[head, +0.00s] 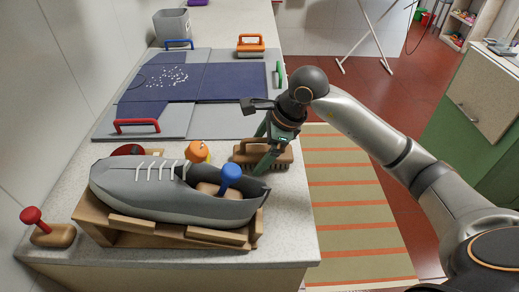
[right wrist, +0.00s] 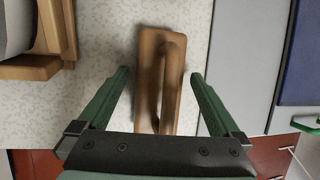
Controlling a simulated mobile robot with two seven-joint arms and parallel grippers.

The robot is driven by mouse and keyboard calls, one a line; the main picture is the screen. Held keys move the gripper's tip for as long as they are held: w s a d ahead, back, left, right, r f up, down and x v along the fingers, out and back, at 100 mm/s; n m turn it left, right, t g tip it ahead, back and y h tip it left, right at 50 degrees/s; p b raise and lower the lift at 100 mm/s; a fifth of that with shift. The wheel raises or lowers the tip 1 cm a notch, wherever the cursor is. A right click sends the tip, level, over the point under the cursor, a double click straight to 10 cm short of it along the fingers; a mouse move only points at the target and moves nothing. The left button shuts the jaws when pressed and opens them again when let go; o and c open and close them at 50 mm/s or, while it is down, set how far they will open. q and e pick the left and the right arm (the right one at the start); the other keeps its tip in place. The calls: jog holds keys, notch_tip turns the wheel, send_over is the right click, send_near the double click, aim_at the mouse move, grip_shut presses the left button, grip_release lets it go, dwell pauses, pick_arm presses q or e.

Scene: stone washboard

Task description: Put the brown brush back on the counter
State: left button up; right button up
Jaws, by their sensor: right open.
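The brown brush (head: 278,154) lies on the light speckled counter (head: 292,222), behind the right end of the grey shoe and near the counter's right edge. In the right wrist view the brush (right wrist: 160,75) has a raised handle along its top and lies between the two fingers. My right gripper (head: 262,158) is over the brush with its green fingers pointing down. The right wrist view shows these fingers (right wrist: 160,78) wide apart, one on each side of the brush, not closed on it. My left gripper is not in view.
A grey shoe (head: 130,187) sits on a wooden stand (head: 170,235) in front. Grey and blue panels (head: 232,83) cover the counter behind. A red-knobbed tool (head: 48,229), an orange-handled tool (head: 251,44) and a grey bin (head: 172,25) stand around. The floor lies beyond the right edge.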

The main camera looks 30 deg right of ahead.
jog(key=v, duration=1.2)
jog(key=shift+s, duration=0.1)
